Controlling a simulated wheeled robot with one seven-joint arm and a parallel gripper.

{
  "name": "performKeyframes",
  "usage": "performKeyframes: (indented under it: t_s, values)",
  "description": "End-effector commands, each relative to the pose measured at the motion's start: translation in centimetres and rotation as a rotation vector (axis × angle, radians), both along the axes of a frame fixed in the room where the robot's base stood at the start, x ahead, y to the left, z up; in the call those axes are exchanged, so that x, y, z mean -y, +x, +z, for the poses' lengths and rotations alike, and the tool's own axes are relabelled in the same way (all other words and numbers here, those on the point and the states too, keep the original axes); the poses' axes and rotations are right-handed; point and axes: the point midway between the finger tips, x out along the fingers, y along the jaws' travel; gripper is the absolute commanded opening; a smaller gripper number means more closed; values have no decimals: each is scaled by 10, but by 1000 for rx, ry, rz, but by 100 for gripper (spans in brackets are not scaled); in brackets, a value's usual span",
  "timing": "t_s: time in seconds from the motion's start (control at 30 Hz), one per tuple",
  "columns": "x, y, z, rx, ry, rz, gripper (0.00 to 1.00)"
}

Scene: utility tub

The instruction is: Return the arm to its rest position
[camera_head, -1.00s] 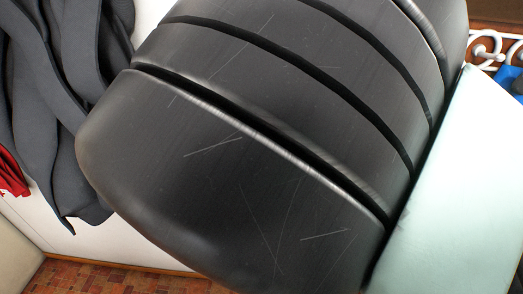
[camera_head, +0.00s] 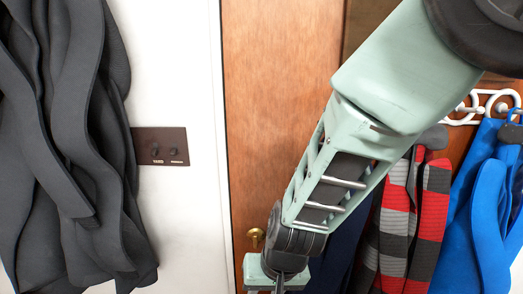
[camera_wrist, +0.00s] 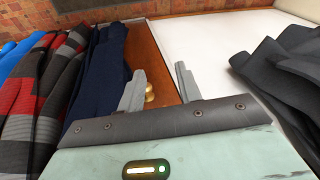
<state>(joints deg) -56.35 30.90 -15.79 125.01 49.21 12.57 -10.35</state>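My arm crosses the right half of the head view, from the top right corner down to the bottom middle. My gripper (camera_head: 279,285) is partly cut off by the bottom edge there. In the wrist view my gripper (camera_wrist: 160,82) shows two grey fingers standing apart with nothing between them. A wooden door (camera_head: 275,100) with a brass knob (camera_head: 256,238) is behind the arm. The knob also shows between the fingers in the wrist view (camera_wrist: 149,92), beyond them.
Dark grey cloth (camera_head: 75,150) hangs at the left, near a brown switch plate (camera_head: 160,146) on the white wall. At the right, a red, grey and black striped cloth (camera_head: 432,210) and a blue cloth (camera_head: 475,215) hang below white hooks (camera_head: 490,103). Dark navy cloth (camera_wrist: 98,75) hangs beside the door.

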Motion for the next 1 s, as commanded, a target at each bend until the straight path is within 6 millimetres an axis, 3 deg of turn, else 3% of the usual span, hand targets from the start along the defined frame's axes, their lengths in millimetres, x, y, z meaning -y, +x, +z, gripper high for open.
performKeyframes:
  t_s: [0.2,0.4,0.63,1.0]
  values:
    - [38,-77,18,-136,40,248,35]
    - [94,-131,23,-140,-76,451,35]
    - [133,-153,21,-120,-204,542,35]
    - [136,-155,23,-119,-218,551,35]
